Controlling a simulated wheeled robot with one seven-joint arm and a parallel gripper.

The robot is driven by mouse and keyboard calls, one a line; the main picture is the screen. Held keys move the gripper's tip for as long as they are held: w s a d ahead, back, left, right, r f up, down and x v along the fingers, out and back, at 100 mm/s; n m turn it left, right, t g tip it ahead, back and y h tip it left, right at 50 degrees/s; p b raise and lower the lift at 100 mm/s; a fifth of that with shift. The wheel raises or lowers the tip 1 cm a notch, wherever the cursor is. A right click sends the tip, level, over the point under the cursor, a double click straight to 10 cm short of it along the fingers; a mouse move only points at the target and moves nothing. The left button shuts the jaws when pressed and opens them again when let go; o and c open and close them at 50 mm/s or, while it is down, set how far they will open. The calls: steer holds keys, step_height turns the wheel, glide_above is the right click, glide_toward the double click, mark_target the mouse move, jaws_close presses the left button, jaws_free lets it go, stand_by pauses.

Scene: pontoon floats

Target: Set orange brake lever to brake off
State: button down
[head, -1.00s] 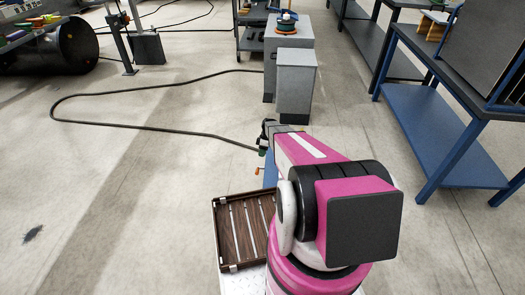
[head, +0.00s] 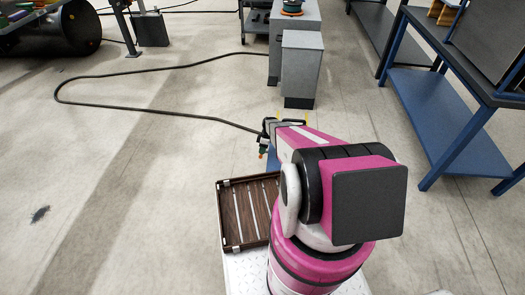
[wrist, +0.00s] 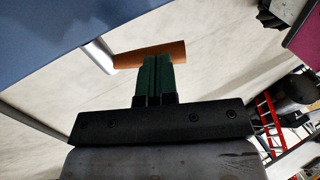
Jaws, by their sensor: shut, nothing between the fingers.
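The orange brake lever (wrist: 130,58) shows in the wrist view as a tapered orange handle. It sits on a pale metal stem that comes from under a blue panel (wrist: 60,40) at upper left. My gripper (wrist: 157,62) has dark green fingers pressed together with nothing between them. The fingertips overlap the handle's middle and right part and hide some of it. Whether they touch it I cannot tell. In the head view a small orange spot, likely the lever (head: 262,155), shows just below my gripper (head: 264,144). My own arm hides most of the blue part there.
A brown slatted tray (head: 222,215) lies left of my arm. A black hose (head: 150,110) loops over the floor. Grey cabinets (head: 301,65) stand ahead, and a blue-framed bench (head: 440,120) stands at right. The floor at left is mostly clear.

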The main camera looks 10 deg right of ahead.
steer(key=shift+s, duration=0.15)
steer(key=shift+s+a+f+t, duration=0.1)
steer(key=shift+s+f+t, duration=0.15)
steer(key=shift+t, duration=0.25)
steer(key=shift+s+a+f, duration=0.1)
steer(key=shift+s+f, duration=0.15)
steer(key=shift+f, duration=0.1)
steer(key=shift+r+h, duration=0.1)
steer(key=shift+h, duration=0.2)
